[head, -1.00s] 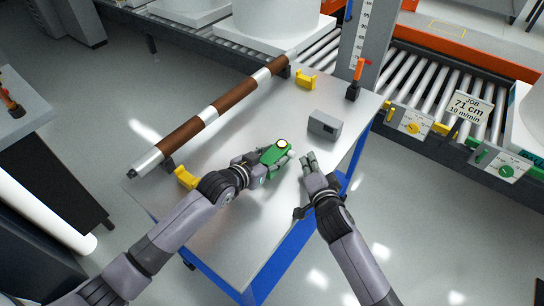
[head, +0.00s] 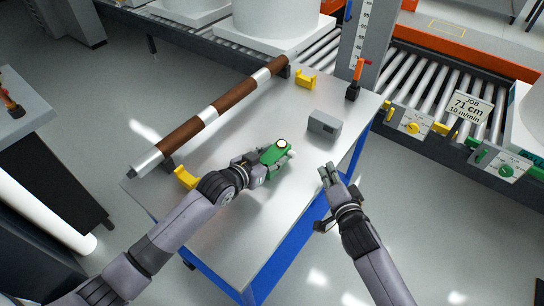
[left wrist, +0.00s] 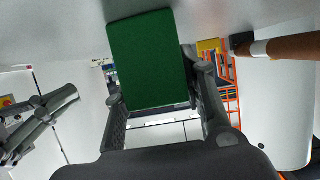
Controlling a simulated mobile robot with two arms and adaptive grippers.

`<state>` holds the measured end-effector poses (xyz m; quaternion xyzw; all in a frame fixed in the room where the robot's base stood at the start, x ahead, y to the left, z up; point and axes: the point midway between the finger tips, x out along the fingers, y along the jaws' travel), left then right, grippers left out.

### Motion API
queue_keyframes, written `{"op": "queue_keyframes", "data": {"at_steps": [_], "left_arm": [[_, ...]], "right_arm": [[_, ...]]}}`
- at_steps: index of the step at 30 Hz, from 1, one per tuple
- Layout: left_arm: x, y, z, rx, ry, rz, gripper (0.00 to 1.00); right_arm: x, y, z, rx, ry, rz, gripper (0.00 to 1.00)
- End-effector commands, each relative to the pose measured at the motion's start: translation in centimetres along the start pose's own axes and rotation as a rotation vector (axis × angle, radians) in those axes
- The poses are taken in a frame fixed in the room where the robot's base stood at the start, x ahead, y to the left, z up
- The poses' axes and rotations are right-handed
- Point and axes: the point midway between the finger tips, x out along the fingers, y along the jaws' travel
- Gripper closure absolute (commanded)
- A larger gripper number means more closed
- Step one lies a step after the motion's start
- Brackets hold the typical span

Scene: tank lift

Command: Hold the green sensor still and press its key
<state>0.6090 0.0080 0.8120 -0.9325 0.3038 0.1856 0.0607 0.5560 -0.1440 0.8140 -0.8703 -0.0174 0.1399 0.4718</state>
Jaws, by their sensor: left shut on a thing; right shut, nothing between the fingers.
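The green sensor (head: 271,155) is a small green block with a round, light-topped key (head: 283,144) at its far end. My left gripper (head: 270,163) is shut on the sensor over the metal table. In the left wrist view the sensor (left wrist: 149,60) shows as a plain green face between the two fingers; the key is hidden there. My right gripper (head: 328,173) is shut and empty, to the right of the sensor and apart from it, near the table's right edge. It also shows at the left of the left wrist view (left wrist: 68,98).
A grey box (head: 324,125) stands on the table (head: 222,225) beyond the grippers. A brown and white pole (head: 205,116) lies along the left side, near yellow holders (head: 305,80). A red-handled lever (head: 356,78) stands at the back corner. Roller conveyors (head: 415,88) run behind.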

Motion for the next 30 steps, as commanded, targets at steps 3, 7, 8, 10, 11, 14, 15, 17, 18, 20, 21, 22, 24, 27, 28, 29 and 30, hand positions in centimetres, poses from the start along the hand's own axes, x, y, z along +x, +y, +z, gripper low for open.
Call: {"op": "queue_keyframes", "data": {"at_steps": [3,7,8,10,11,14,15,17,18,20,21,22,24,27,28,29,30], "left_arm": [[0.0,-0.01,0.01,0.0,0.0,0.0,0.94],[0.0,-0.01,0.01,0.0,0.0,0.0,0.94],[0.0,-0.01,0.01,0.0,0.0,0.0,0.94],[0.0,-0.01,0.01,0.0,0.0,0.0,0.58],[0.0,-0.02,0.01,0.0,0.0,0.0,0.56],[-0.01,-0.01,0.01,0.0,0.0,0.0,0.5],[-0.01,-0.01,0.01,0.0,0.0,0.0,0.47],[0.0,-0.01,0.01,0.0,0.0,0.0,0.43],[0.0,-0.01,0.01,0.0,0.0,0.0,0.4],[0.0,-0.01,0.0,0.0,0.0,0.0,0.4],[0.0,-0.01,0.0,0.0,0.0,0.0,0.4],[0.0,-0.01,0.0,0.0,0.0,0.0,0.4],[0.0,-0.01,0.0,0.0,0.0,0.0,0.4],[-0.05,-0.01,0.0,0.0,0.0,0.0,0.4],[-0.12,-0.02,0.02,0.0,0.0,0.0,0.4],[-0.23,-0.03,0.03,0.0,0.0,0.0,0.4],[-0.48,-0.04,0.04,0.0,0.0,0.0,0.4]], "right_arm": [[0.0,-0.02,-0.02,0.0,0.0,0.0,1.0],[0.02,-0.03,-0.01,0.0,0.0,0.0,1.0],[0.02,-0.03,-0.02,0.0,0.0,0.0,1.0],[0.02,-0.04,-0.01,0.0,0.0,0.0,1.0],[0.02,-0.04,-0.01,0.0,0.0,0.0,1.0],[0.03,-0.04,-0.01,0.0,0.0,0.0,1.0],[0.03,-0.04,-0.01,0.0,0.0,0.0,1.0],[0.03,-0.04,-0.01,0.0,0.0,0.0,1.0],[0.03,-0.05,-0.01,0.0,0.0,0.0,1.0],[0.03,-0.05,-0.01,0.0,0.0,0.0,1.0],[0.03,-0.05,-0.01,0.0,0.001,0.0,1.0],[0.03,-0.05,-0.01,0.0,0.001,0.0,1.0],[0.03,-0.05,-0.01,0.0,0.0,0.0,1.0],[0.03,-0.05,-0.01,0.0,0.001,0.0,1.0],[0.03,-0.05,-0.01,0.0,0.001,0.0,1.0],[0.03,-0.05,-0.01,0.0,0.001,0.0,1.0],[0.03,-0.05,-0.01,0.0,0.001,0.0,1.0]]}}
